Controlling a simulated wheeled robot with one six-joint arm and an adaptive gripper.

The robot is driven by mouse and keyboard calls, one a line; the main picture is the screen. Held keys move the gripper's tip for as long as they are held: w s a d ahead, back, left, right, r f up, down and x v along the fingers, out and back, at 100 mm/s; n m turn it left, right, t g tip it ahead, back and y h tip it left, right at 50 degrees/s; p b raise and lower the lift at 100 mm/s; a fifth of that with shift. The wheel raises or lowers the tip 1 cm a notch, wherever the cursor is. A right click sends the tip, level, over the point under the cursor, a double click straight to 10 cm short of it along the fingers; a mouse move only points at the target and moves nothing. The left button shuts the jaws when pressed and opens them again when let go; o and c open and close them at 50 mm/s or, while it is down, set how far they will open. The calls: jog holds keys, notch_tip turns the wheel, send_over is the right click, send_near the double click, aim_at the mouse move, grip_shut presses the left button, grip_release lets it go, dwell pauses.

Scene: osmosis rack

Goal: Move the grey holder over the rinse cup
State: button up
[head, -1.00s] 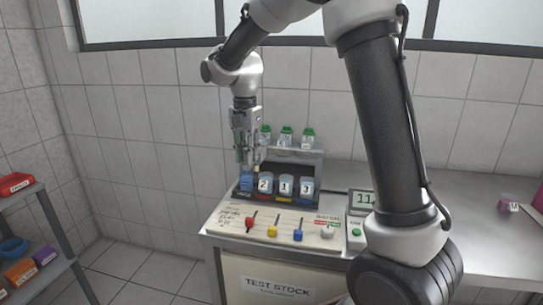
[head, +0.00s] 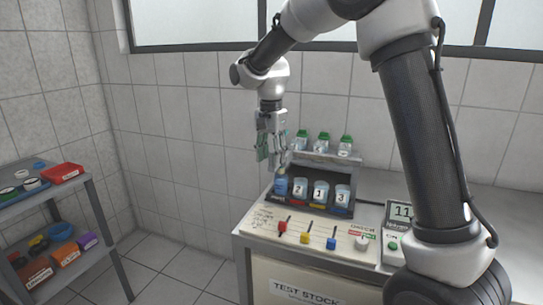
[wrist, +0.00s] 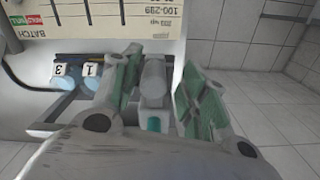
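The grey holder (wrist: 153,80) is a pale upright piece between the two green-padded fingers of my gripper (wrist: 158,85) in the wrist view. The holder's lower end is close above this cup; the exact gap is unclear.
Cups 2 (head: 300,189), 1 (head: 320,192) and 3 (head: 341,195) stand right of the blue cup. Green-capped bottles (head: 323,142) stand on a shelf behind. A panel with coloured sliders (head: 307,239) is in front. The space left of the rack is free.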

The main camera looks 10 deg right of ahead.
notch_tip(320, 180, up, 12)
dwell(0.6)
jog(key=shift+s, duration=0.1)
